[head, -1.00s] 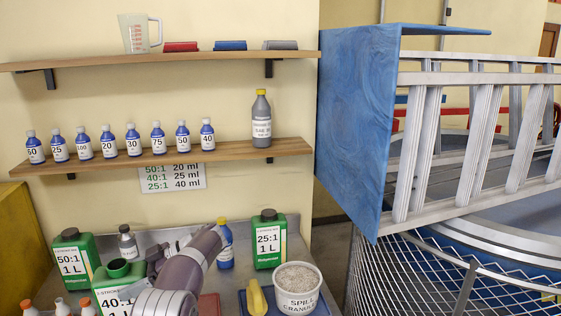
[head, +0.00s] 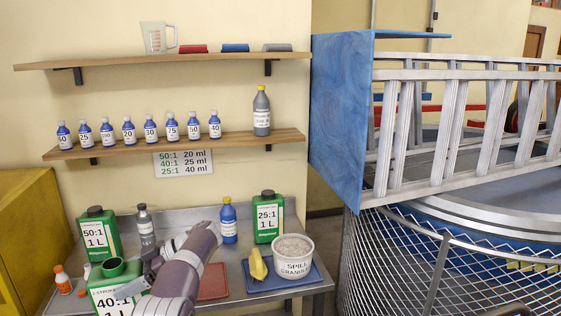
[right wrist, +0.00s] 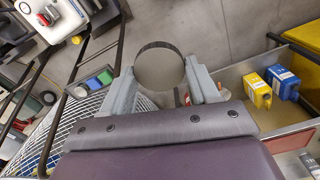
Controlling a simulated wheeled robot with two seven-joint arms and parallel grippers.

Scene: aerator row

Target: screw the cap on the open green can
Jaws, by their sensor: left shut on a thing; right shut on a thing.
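The open green can (head: 105,291), labelled 40:1, stands out at the lower left of the head view, its dark round neck (head: 114,268) uncovered. My left gripper (head: 146,275) is shut on the can at its right side; my wrist hides part of the fingers. The can's bottom is out of frame, so I cannot tell whether it touches the bench. In the right wrist view my right gripper (right wrist: 163,88) is shut on a round cap (right wrist: 159,70) with a dark ribbed rim, one finger on each side. The right gripper is not in the head view.
Behind are capped green cans, 50:1 (head: 98,238) and 25:1 (head: 268,219), a grey bottle (head: 145,228) and a blue bottle (head: 229,222). An orange-capped bottle (head: 63,281) is left of the open can. A granules tub (head: 293,262) stands on a blue tray (head: 309,283) at right.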

